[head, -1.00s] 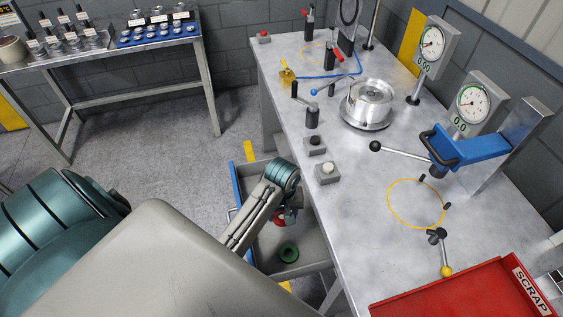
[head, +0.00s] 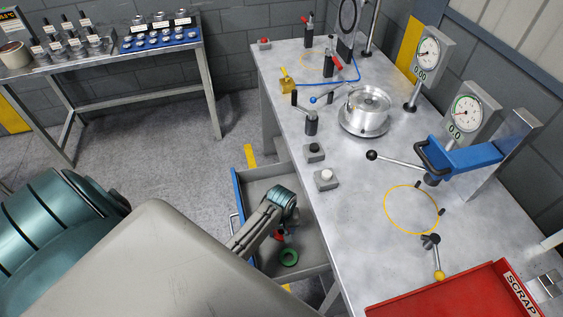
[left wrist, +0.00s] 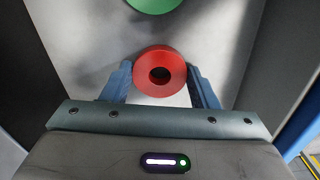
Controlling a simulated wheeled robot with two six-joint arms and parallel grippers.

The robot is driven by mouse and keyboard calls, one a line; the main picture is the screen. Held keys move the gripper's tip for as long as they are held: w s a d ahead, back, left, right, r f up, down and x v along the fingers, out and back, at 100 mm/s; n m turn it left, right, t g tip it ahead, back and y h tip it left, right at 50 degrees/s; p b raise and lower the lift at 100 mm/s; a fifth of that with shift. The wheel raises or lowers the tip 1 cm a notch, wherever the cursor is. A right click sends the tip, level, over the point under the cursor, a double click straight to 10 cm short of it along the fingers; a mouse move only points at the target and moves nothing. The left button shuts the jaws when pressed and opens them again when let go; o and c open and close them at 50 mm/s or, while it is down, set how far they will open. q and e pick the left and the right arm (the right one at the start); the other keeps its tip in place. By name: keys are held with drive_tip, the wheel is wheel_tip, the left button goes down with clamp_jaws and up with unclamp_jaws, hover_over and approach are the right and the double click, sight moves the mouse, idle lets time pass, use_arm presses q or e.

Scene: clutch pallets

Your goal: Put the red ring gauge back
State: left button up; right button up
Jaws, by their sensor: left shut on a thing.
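The red ring gauge (left wrist: 160,55) sits between the two blue fingers of my left gripper (left wrist: 160,70), which is shut on it. In the head view the red ring (head: 279,236) shows only in part below my left gripper (head: 282,229), inside the open drawer (head: 262,190). A green ring (head: 290,264) lies on the drawer floor just in front of the red one; it also shows at the top edge of the left wrist view (left wrist: 155,4). I cannot tell whether the red ring touches the drawer floor. My right gripper is not in view.
The drawer's walls stand close around my left gripper, and the workbench (head: 340,215) edge is just right of it. On the bench are a red scrap bin (head: 440,296), a blue-armed fixture (head: 465,155), dial gauges and a metal housing (head: 368,105). A rack table stands back left.

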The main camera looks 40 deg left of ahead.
use_arm(q)
drive_tip(key=o, duration=1.2)
drive_tip(key=shift+f, duration=0.1)
drive_tip(key=shift+r, duration=0.35)
wheel_tip(320, 180, up, 12)
drive_tip(key=b, duration=0.3)
drive_tip(key=shift+f, duration=0.2)
